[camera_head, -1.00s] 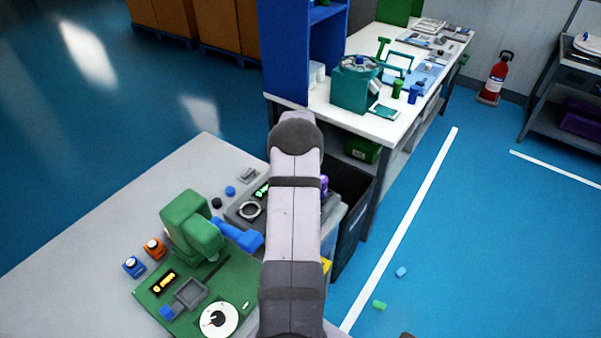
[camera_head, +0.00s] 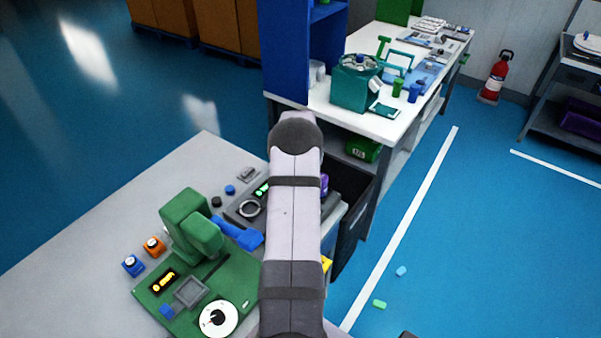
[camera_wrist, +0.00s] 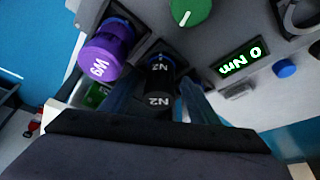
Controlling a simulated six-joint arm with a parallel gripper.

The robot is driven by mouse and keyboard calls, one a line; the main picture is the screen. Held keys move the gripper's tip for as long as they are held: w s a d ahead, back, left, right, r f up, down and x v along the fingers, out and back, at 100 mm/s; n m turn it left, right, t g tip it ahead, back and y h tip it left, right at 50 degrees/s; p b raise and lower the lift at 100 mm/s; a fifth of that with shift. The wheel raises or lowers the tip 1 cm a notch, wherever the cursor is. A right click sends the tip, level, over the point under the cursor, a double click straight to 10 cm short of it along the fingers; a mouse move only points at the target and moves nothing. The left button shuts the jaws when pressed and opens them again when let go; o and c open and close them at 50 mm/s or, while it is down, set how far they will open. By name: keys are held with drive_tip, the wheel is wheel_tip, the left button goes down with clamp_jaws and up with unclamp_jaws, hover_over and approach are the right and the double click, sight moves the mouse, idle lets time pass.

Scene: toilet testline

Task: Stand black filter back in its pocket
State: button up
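The black filter (camera_wrist: 159,84) has "N2" marked on it and shows in the middle of the wrist view. My gripper (camera_wrist: 159,92) has one bluish finger close on each side of it and looks shut on it. A dark square pocket (camera_wrist: 163,48) lies right at the filter's far end. I cannot tell how deep the filter sits in it. The purple filter (camera_wrist: 106,45) stands in the pocket to the left. In the head view my arm hides the gripper and the black filter, and only a bit of the purple filter (camera_head: 324,184) shows.
The grey panel carries a green knob (camera_wrist: 190,10), a lit green display (camera_wrist: 240,58) and a blue button (camera_wrist: 285,68), close by on the right. A green machine (camera_head: 192,225) and a blue handle (camera_head: 238,234) stand left of my arm on the grey table (camera_head: 110,215).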

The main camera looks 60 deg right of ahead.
drive_tip(key=b+v, duration=0.2)
drive_tip(key=v, duration=0.5)
drive_tip(key=shift+b, duration=0.3)
drive_tip(key=shift+r, duration=0.15)
